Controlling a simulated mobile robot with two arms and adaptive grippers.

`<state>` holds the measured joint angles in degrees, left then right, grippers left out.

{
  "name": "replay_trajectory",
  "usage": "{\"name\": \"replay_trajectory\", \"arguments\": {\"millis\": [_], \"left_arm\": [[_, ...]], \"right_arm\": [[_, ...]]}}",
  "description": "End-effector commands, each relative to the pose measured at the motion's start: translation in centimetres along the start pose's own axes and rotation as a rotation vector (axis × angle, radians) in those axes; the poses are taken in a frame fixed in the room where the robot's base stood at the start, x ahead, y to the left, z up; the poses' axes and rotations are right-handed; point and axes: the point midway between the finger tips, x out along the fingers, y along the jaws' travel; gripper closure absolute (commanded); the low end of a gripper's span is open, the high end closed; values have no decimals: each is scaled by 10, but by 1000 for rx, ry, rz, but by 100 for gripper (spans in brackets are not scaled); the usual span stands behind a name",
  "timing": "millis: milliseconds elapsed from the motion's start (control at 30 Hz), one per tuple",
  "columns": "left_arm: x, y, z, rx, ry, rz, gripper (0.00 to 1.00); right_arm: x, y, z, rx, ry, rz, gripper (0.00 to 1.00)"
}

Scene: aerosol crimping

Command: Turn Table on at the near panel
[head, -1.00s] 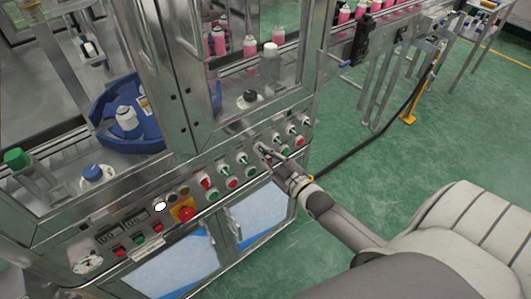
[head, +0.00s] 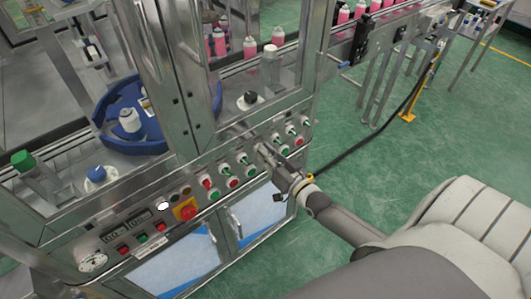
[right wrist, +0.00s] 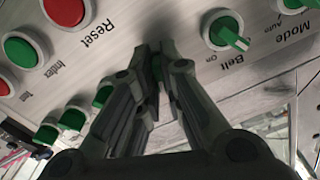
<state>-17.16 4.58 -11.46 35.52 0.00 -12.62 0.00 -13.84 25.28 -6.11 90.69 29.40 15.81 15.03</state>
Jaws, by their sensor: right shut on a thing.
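The near panel (head: 220,182) runs along the front of the machine with rows of knobs and buttons. My right gripper (head: 262,152) is at its right part, against the upper row. In the right wrist view my right gripper (right wrist: 160,55) has its fingers closed together at the panel face. They are shut on a panel knob that they hide; no "Table" label shows. The green Belt knob (right wrist: 228,32) is just right of the fingers, with "On" beside it. The green Mode knob (right wrist: 294,3) is further right. My left gripper is out of view.
A red button (right wrist: 64,8) by "Reset" and green Index button (right wrist: 26,50) are left of the fingers. A red stop button (head: 187,212) on yellow is left along the panel. Glass and metal frames rise above it. The green floor (head: 400,165) is clear at right.

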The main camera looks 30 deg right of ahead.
Motion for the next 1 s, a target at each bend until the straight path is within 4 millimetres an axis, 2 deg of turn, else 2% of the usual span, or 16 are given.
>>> {"name": "replay_trajectory", "arguments": {"millis": [400, 900, 933, 1000], "left_arm": [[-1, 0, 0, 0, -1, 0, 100], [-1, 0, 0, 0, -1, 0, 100], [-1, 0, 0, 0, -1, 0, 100], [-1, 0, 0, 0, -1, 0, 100]], "right_arm": [[0, 0, 0, 164, 0, 0, 100], [0, 0, 0, 184, 0, 0, 100], [0, 0, 0, 184, 0, 0, 89], [0, 0, 0, 184, 0, 0, 80]]}}
